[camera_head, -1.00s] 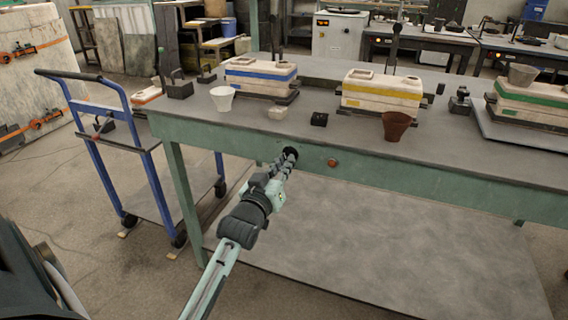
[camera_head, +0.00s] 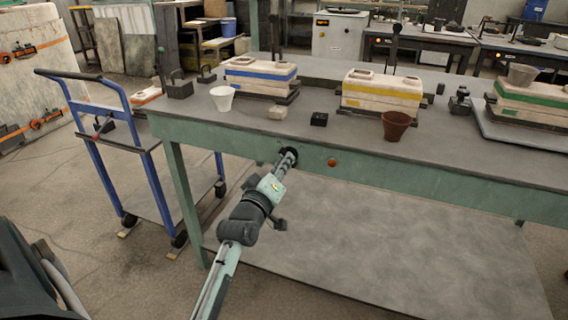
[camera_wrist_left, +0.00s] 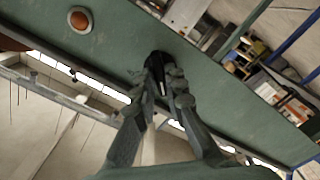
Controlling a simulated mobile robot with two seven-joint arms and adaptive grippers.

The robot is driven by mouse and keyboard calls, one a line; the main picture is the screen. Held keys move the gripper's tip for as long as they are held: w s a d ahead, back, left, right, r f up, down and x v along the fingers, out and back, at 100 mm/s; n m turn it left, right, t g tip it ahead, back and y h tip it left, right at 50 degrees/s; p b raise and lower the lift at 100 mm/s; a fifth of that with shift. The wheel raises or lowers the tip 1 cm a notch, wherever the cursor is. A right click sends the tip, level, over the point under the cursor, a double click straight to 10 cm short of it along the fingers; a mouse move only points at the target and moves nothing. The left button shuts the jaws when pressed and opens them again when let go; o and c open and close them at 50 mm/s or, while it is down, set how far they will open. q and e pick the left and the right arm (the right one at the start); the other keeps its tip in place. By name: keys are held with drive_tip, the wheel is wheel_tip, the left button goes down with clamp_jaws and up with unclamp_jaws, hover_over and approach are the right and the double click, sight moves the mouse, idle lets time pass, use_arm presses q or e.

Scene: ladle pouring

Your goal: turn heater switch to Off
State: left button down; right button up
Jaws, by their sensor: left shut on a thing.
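The heater switch (camera_wrist_left: 158,60) is a small black knob on the green front rail of the workbench. It also shows in the head view (camera_head: 287,152), partly covered by my gripper. My left gripper (camera_wrist_left: 162,76) is shut on the switch, with a finger on each side of it. In the head view my left gripper (camera_head: 287,157) reaches up to the rail from below. The switch's marking cannot be read. My right gripper is in neither view.
A round orange button (camera_wrist_left: 80,19) sits on the rail near the switch. The bench top (camera_head: 345,138) carries a white cup (camera_head: 222,98), a brown cup (camera_head: 396,125) and banded moulds. A blue cart (camera_head: 150,165) stands at the left. Air around my left forearm is clear.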

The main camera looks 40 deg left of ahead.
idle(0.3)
use_arm(q)
drive_tip(key=c, duration=1.6)
unclamp_jaws()
drive_tip(key=v, duration=1.2)
drive_tip(key=shift+d, duration=0.1)
drive_tip(key=s+d+f+m+g+h, duration=0.1)
drive_tip(key=d+f+m+g, duration=0.2)
drive_tip(key=f, duration=0.6)
drive_tip(key=s+d+f+m+g+h, duration=0.1)
drive_tip(key=d+f+m+g+h, duration=0.1)
drive_tip(key=f, duration=0.7)
drive_tip(key=s+d+f+m+g+h, duration=0.1)
drive_tip(key=s+d+f+m+g, duration=0.15)
drive_tip(key=f, duration=0.75)
drive_tip(key=s+f+m+g, duration=0.2)
drive_tip(key=s+f, duration=0.3)
drive_tip(key=s+f+m+g+y, duration=0.1)
drive_tip(key=s+f+m+g, duration=0.1)
drive_tip(key=s+f, duration=0.3)
drive_tip(key=s+a+f+m+g, duration=0.1)
drive_tip(key=s+f+m+g, duration=0.1)
drive_tip(key=s+f+g, duration=0.2)
drive_tip(key=shift+s+a+f, duration=0.1)
drive_tip(key=shift+s+f, duration=0.25)
drive_tip(key=shift+f, duration=0.4)
drive_tip(key=shift+s+f, duration=0.35)
drive_tip(key=shift+f, duration=0.35)
